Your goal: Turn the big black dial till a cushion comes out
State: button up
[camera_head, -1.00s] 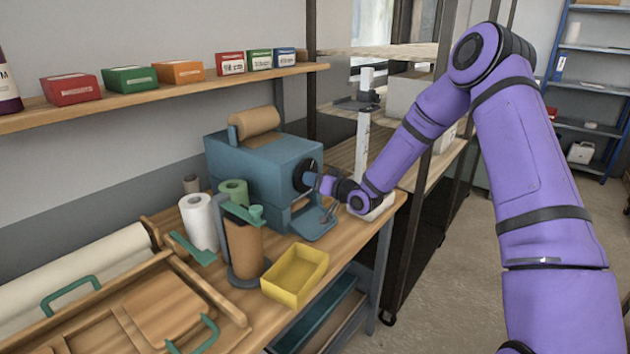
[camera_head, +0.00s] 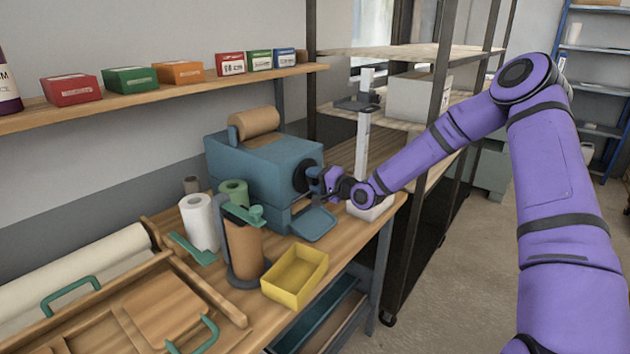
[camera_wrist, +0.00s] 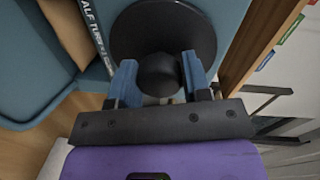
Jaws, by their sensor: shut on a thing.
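The big black dial (camera_head: 301,176) is on the right-hand face of the blue machine (camera_head: 262,158). In the wrist view the dial (camera_wrist: 185,22) is a round black disc with a raised hub. My gripper (camera_head: 316,181) is at the dial. In the wrist view its two blue fingers (camera_wrist: 160,78) stand on either side of the hub and are shut on it. A blue tray (camera_head: 313,224) juts out below the dial, and I see no cushion on it. A roll of brown paper (camera_head: 255,122) sits on top of the machine.
A yellow bin (camera_head: 295,275), a brown roll on a stand (camera_head: 243,249) and a white roll (camera_head: 199,222) stand on the bench left of the tray. A white post (camera_head: 362,150) rises behind my gripper. A dark shelf rack stands to the right.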

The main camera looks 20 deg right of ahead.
jog(key=shift+d+f+m, duration=0.1)
jog(key=shift+m, duration=0.9)
jog(key=o, duration=0.9)
jog(key=shift+s, duration=0.1)
jog(key=v, duration=1)
jog(key=shift+s+d, duration=0.2)
jog(key=shift+d, duration=0.1)
